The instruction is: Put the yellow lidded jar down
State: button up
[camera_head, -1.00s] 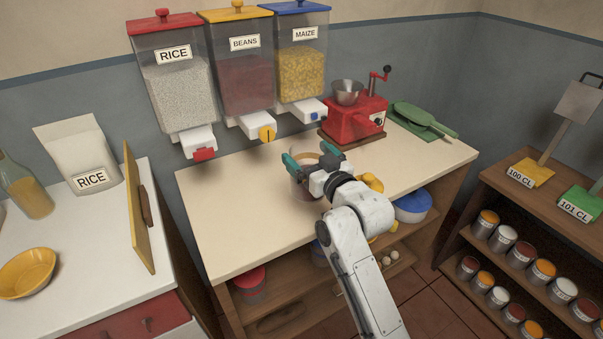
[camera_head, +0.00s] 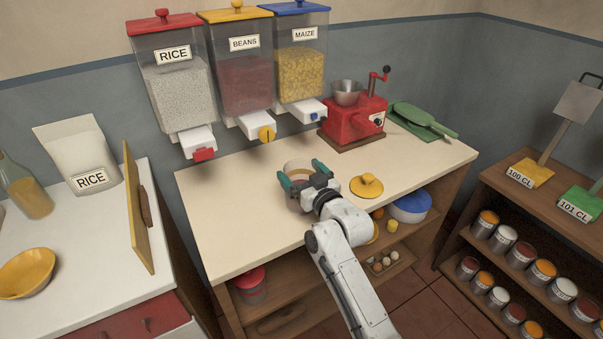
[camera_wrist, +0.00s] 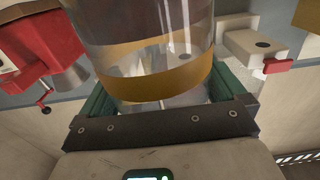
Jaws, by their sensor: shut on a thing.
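My gripper (camera_head: 304,176) is shut on the yellow lidded jar (camera_head: 298,165), a clear jar above the front-middle of the pale counter (camera_head: 235,205). In the wrist view, the jar (camera_wrist: 150,82) stands between the green fingers, with yellow bands around its clear wall. It looks empty there. I cannot tell whether its base touches the counter; the gripper hides its lower part. The yellow lid (camera_head: 366,186) with a knob lies on the counter to the right of the gripper, apart from the jar.
Rice (camera_head: 176,85), beans (camera_head: 243,75) and maize (camera_head: 302,70) dispensers hang behind the counter. The counter's left part is clear.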

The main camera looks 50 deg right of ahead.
jog(key=o, duration=1.7)
jog(key=shift+f, duration=0.15)
jog(key=shift+c, duration=0.2)
